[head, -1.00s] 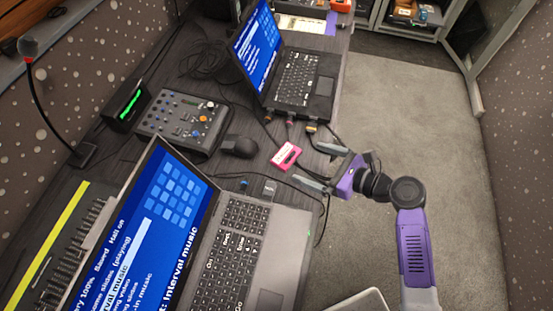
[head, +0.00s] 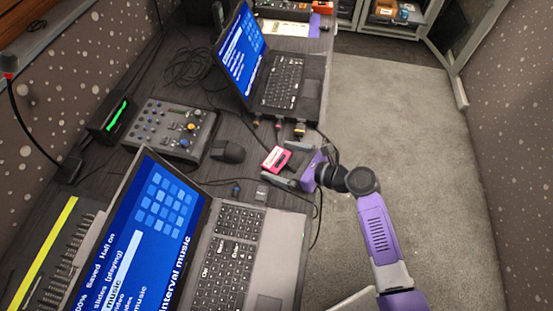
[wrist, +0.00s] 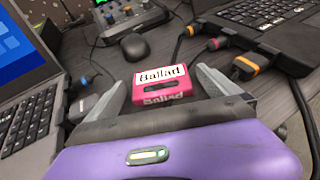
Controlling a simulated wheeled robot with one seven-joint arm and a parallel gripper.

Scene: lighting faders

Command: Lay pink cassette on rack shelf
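The pink cassette (head: 276,159), labelled "Ballad", lies flat on the dark desk between the two laptops. My gripper (head: 284,163) is open and low over the desk. In the wrist view the cassette (wrist: 162,92) lies between the tips of my gripper (wrist: 162,80), with a narrow gap at each side. A grey rack (head: 397,27) stands at the top right of the head view. Its visible shelf holds some small objects, and its upper part is cut off by the picture edge.
The near laptop (head: 231,265) and far laptop (head: 285,85) flank the cassette. A black mouse (head: 228,152) and a mixer (head: 172,130) are to its left. Cable plugs (head: 299,128) stick out from the far laptop. Carpeted floor (head: 400,120) right of the desk is clear.

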